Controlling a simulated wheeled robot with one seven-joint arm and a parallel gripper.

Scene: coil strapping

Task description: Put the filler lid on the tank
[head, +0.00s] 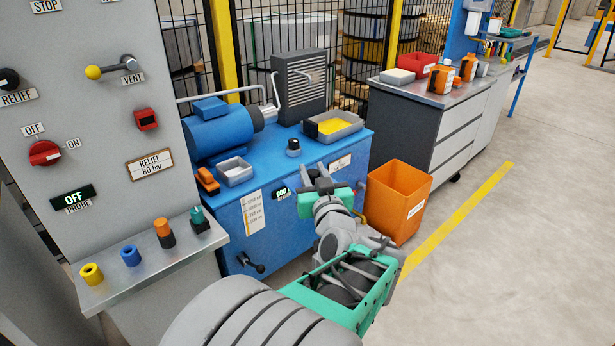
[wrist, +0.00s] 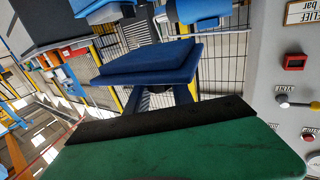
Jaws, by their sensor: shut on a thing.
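The blue tank (head: 276,205) stands beside the grey control panel in the head view. A small dark round fitting (head: 293,147), which looks like the filler neck, stands up from its top. My gripper (head: 322,184) is in front of the tank's right part, nearer the camera than the fitting. It is shut on a small dark piece (head: 324,187), which I take for the filler lid; the fingers partly hide it.
On the tank top are a blue motor (head: 222,132), a grey finned cooler (head: 300,85), a tray with yellow inside (head: 334,126), a small metal tray (head: 235,171) and an orange item (head: 207,181). An orange bin (head: 397,200) stands right of the tank. The floor farther right is clear.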

